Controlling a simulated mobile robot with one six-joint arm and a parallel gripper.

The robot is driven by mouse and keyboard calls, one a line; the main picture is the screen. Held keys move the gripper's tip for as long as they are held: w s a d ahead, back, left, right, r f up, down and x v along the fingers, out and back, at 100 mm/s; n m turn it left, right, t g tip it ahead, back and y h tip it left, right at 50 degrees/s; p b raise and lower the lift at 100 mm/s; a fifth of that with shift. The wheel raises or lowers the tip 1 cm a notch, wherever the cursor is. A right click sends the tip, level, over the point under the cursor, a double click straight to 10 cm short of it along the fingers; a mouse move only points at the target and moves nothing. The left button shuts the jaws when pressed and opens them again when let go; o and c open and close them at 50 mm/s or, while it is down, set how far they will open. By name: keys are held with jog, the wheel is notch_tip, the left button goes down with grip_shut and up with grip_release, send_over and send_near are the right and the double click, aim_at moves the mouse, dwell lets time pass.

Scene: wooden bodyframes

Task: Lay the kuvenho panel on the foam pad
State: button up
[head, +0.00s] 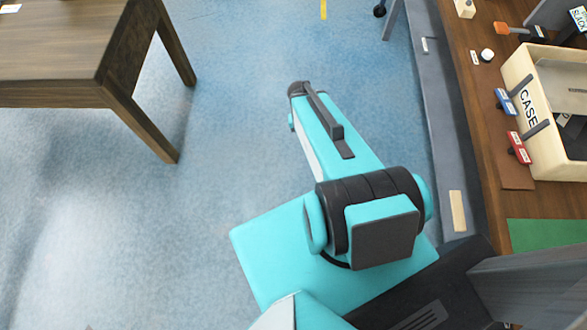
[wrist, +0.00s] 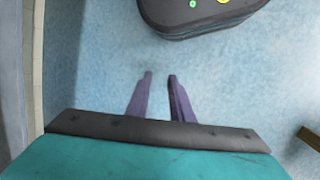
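I cannot pick out the kuvenho panel in either view. I cannot identify the foam pad for certain; a flat green sheet (head: 545,235) lies on the bench at the right of the head view, partly cut off by the edge. My gripper (wrist: 159,77) shows in the wrist view as two purple fingers set apart, with nothing between them but blue floor. Its fingers are not visible in the head view, where my teal arm fills the middle.
A brown wooden bench (head: 463,85) runs along the right. On it stand a cream box marked CASE (head: 543,142), a blue clip-like item (head: 505,102), a red one (head: 519,148) and an orange-handled tool (head: 500,28). A dark wooden table (head: 60,45) is upper left. Blue floor (head: 235,100) lies open between.

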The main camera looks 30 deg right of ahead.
jog(key=s+a+f+n+g+y, duration=0.1)
jog(key=s+a+f+n, duration=0.1)
jog(key=s+a, duration=0.3)
jog(key=s+a+f+n+g, duration=0.1)
jog(key=s+a+f, duration=0.3)
jog(key=a, duration=0.5)
jog(key=shift+s+a+n+y, duration=0.35)
jog(key=shift+s+n, duration=0.55)
jog(key=shift+s, duration=0.35)
jog(key=shift+d, duration=0.1)
